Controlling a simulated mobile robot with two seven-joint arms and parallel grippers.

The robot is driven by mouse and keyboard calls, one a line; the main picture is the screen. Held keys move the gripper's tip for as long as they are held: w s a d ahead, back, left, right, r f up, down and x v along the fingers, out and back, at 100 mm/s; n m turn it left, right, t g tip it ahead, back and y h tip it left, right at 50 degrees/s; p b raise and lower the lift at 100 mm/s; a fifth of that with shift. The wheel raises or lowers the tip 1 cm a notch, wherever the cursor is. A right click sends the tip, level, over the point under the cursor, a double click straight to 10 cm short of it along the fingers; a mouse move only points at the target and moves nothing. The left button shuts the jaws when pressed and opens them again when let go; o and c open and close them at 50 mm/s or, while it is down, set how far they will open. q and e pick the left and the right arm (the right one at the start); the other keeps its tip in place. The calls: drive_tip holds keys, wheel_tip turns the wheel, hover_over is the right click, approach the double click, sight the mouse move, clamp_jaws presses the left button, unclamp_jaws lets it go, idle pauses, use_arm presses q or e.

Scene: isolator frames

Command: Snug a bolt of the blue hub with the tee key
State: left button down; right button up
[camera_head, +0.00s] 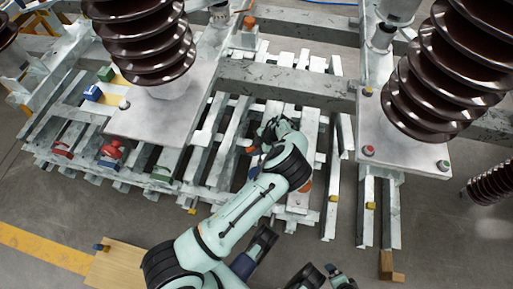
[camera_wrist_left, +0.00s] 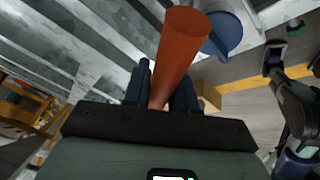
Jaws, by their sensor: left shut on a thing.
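My left gripper (camera_head: 268,132) is over the slatted metal frame, its fingers small and partly hidden by my wrist in the head view. In the left wrist view the dark fingers (camera_wrist_left: 163,92) are shut on an orange-red round bar, which looks like the tee key's handle (camera_wrist_left: 180,55). A small orange piece (camera_head: 248,150) shows beside the gripper in the head view. A blue rounded part (camera_wrist_left: 226,36), perhaps the blue hub, shows beside the bar. I cannot tell whether they touch. The key's tip and the bolts are not discernible. Part of my right gripper (camera_head: 338,274) shows at the bottom edge.
Brown ribbed insulators stand on pale plates at left (camera_head: 150,122) and right (camera_head: 405,150). Red valves (camera_head: 110,150) and a blue block (camera_head: 92,93) sit on the left of the frame. A wooden board (camera_head: 118,266) lies lower left. Grey floor is open at lower right.

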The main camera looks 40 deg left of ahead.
use_arm(q)
drive_tip(key=shift+f, duration=0.2)
drive_tip(key=shift+f+b, duration=0.35)
drive_tip(key=shift+b, duration=0.05)
drive_tip(key=shift+f+b, duration=0.5)
drive_tip(key=shift+f, duration=0.15)
